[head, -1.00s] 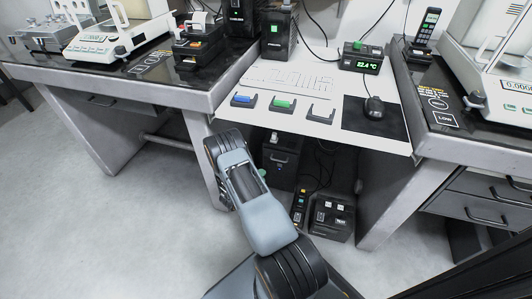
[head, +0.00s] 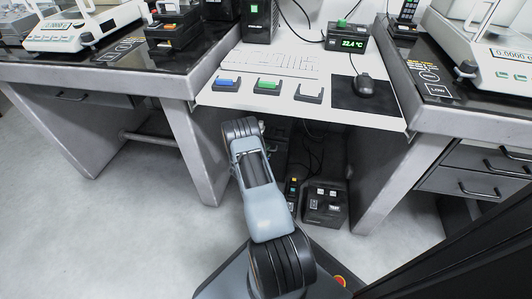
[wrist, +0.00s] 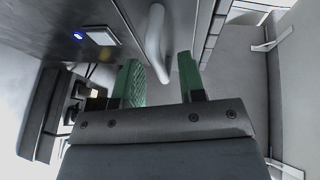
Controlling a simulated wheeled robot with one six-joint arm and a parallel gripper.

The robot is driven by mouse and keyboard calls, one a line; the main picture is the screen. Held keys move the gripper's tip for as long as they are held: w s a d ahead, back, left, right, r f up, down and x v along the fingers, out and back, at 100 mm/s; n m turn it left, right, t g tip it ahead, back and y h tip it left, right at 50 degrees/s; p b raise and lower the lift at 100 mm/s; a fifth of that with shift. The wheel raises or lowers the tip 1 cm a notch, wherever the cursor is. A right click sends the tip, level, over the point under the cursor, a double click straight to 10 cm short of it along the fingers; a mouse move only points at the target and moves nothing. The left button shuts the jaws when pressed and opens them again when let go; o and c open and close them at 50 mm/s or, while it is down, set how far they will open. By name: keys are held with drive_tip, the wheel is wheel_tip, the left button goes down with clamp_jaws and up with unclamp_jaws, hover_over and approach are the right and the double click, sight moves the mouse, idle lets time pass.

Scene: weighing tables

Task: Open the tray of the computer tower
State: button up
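The dark computer tower (head: 279,146) stands under the desk in the head view, mostly hidden behind my arm. In the wrist view a dark face (wrist: 105,14), which seems to be the tower's, fills the upper left. It carries a blue-lit round button (wrist: 78,35) and a pale square button (wrist: 101,36). My gripper is hidden in the head view.
The white desk (head: 230,98) is above, with metal table legs (head: 198,160) on both sides. Cables hang behind.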

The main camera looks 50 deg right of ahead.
drive_tip(key=shift+d, duration=0.3)
clamp_jaws()
idle(0.5)
